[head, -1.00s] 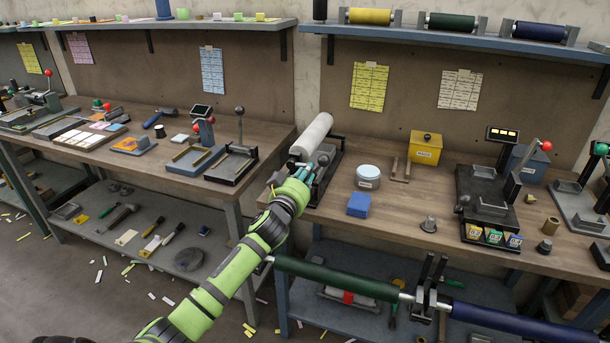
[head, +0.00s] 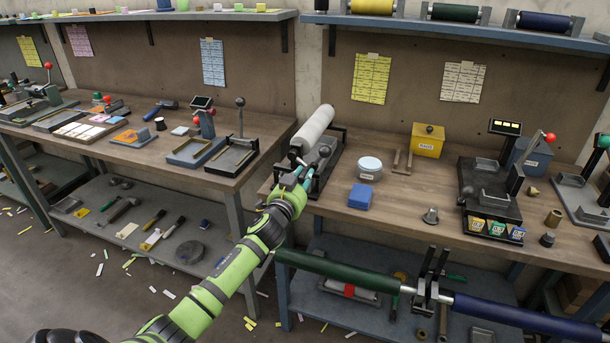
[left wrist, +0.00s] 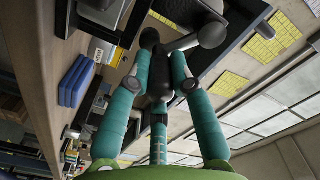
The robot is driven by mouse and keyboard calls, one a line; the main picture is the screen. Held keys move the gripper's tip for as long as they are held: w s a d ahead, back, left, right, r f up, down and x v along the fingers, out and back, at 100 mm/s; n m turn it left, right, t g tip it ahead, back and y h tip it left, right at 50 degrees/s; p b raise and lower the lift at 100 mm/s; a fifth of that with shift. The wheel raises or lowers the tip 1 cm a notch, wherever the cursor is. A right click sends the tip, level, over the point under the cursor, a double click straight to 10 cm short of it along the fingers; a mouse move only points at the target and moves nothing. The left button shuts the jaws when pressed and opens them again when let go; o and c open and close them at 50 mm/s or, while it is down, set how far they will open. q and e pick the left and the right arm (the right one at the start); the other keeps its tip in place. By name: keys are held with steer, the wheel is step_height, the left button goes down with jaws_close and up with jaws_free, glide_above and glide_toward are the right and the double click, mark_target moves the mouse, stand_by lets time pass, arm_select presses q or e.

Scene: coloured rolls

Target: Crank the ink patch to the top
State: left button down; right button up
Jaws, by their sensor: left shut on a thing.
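A pale, near-white roller (head: 316,129) lies in a dark stand (head: 336,147) at the left end of the right bench. I cannot make out an ink patch on the side of the roller that shows. My left gripper (head: 304,172) is at the near end of the stand, beside the crank. In the left wrist view, its teal fingers (left wrist: 155,85) are closed around a dark crank handle (left wrist: 158,88). A grey crank arm (left wrist: 190,42) runs from there to a rounded hub. The fingers partly hide the handle.
A blue block (head: 359,196), a round white tin (head: 369,168) and a yellow box (head: 427,140) stand to the right of the stand. Green (head: 330,272) and blue (head: 510,315) rollers lie low in front. A gap separates the two benches.

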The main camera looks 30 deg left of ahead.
arm_select(q)
steer(key=m, duration=0.1)
steer(key=a+f+m, duration=0.1)
steer(key=m, duration=0.1)
steer(key=shift+s+f, duration=0.1)
steer(key=shift+s+a+f+m+b, duration=0.2)
steer(key=shift+a+m, duration=0.4)
steer(key=shift+m, duration=0.8)
steer(key=shift+s+a+f+m+b, duration=0.15)
steer(key=shift+a+m, duration=0.45)
steer(key=shift+m, duration=0.8)
steer(key=shift+s+a+f+m+b, duration=0.15)
steer(key=shift+a+m, duration=0.45)
steer(key=shift+m, duration=0.8)
steer(key=c, duration=1.1)
jaws_free()
steer(key=shift+f, duration=0.1)
